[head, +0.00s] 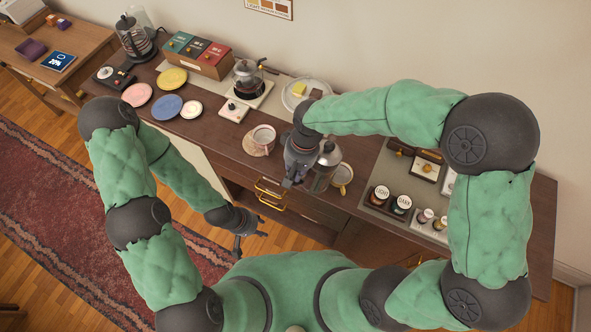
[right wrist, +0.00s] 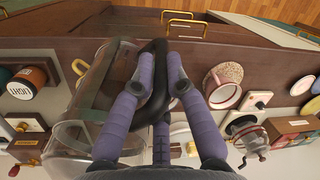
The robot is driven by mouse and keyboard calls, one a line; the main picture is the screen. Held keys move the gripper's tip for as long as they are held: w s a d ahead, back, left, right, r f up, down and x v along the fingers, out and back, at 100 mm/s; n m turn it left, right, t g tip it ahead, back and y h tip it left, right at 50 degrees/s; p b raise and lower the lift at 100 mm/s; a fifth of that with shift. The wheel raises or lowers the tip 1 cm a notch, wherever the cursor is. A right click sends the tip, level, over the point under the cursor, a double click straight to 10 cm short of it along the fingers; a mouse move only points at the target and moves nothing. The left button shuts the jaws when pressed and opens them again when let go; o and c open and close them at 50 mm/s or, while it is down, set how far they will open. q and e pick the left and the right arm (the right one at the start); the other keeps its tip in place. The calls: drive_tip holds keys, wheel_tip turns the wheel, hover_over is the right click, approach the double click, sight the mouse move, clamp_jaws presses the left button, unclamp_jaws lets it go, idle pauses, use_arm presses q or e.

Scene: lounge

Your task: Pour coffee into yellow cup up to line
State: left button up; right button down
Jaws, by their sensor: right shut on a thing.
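The glass carafe (head: 325,172) with a black handle (right wrist: 158,85) is at the front of the counter and looks upright. My right gripper (head: 294,178) is shut on its handle; in the right wrist view the purple fingers (right wrist: 158,75) flank it. I cannot tell whether the carafe touches the counter. The yellow cup (head: 343,175) stands just right of the carafe. In the right wrist view, part of its yellow rim (right wrist: 79,67) shows beside the glass. Its inside and line cannot be made out. My left gripper (head: 250,241) is open and empty, low in front of the counter.
A pinkish cup (head: 263,136) stands left of the right gripper. Pink, yellow and blue plates (head: 167,107) lie further left. A metal pot (head: 247,73) and a white plate (head: 297,97) are behind. A tray of labelled jars (head: 381,194) is at the right.

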drive_tip(key=shift+y, duration=0.6)
drive_tip(key=shift+d+b+x, duration=0.2)
drive_tip(key=shift+b+x, duration=0.75)
drive_tip(key=shift+x, duration=0.15)
drive_tip(key=shift+d+b+x, duration=0.2)
drive_tip(key=shift+b+x, duration=0.7)
drive_tip(key=shift+x, duration=0.2)
drive_tip(key=shift+w+r+g+y+b, duration=0.15)
drive_tip(key=shift+r+g+y+b, duration=0.25)
drive_tip(key=shift+y+b, duration=0.3)
drive_tip(key=shift+d+r+g+y+b, duration=0.15)
drive_tip(key=shift+r+g+y+b, duration=0.35)
drive_tip(key=shift+y+b, duration=0.9)
drive_tip(key=shift+w+d+r+y+b, duration=0.1)
drive_tip(key=shift+d+r+y+b, duration=0.4)
drive_tip(key=shift+b, duration=0.9)
drive_tip(key=shift+w+d+f+g+y+b, duration=0.1)
drive_tip(key=shift+d+g+y+b, duration=0.1)
drive_tip(key=shift+g+y+b, duration=0.4)
drive_tip(key=shift+d+y, duration=0.15)
drive_tip(key=shift+y, duration=0.15)
idle(0.8)
